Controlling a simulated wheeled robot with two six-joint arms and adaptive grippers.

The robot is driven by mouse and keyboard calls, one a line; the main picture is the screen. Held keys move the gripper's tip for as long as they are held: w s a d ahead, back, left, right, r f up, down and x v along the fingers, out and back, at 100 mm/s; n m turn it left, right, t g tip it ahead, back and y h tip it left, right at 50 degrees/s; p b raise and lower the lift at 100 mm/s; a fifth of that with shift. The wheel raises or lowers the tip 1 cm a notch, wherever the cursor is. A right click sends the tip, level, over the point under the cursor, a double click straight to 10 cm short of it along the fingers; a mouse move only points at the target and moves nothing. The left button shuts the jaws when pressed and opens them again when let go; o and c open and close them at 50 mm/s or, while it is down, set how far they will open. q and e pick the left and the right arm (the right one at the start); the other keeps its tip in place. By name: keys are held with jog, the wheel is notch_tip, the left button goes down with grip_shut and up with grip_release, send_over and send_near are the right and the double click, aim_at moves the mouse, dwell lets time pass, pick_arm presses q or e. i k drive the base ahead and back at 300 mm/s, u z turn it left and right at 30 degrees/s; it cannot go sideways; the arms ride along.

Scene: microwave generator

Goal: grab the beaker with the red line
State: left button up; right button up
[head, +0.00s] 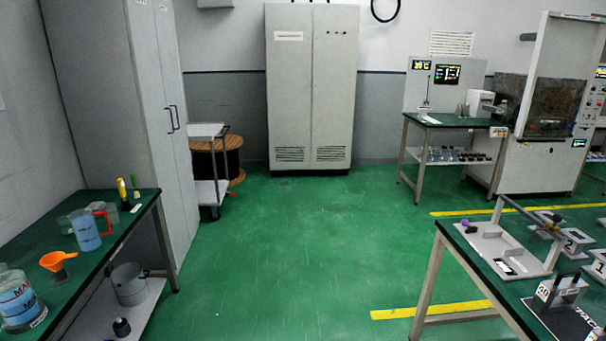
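A clear beaker-like vessel (18,303) stands at the near left end of the green-topped left table (120,220), cut by the picture's left edge. It bears red and blue markings with partly readable lettering. Neither of my grippers is in view.
A metal pot (129,285) is on the shelf below. The green floor (290,250) is open in the middle. A right table (470,275) holds trays and a stand. Cabinets line the back and left.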

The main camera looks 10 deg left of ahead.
aim_at(112, 215)
jog(key=u, duration=0.05)
jog(key=i, duration=2.65)
jog(key=u, duration=1.25)
jog(key=i, duration=1.7)
jog(key=u, duration=0.85)
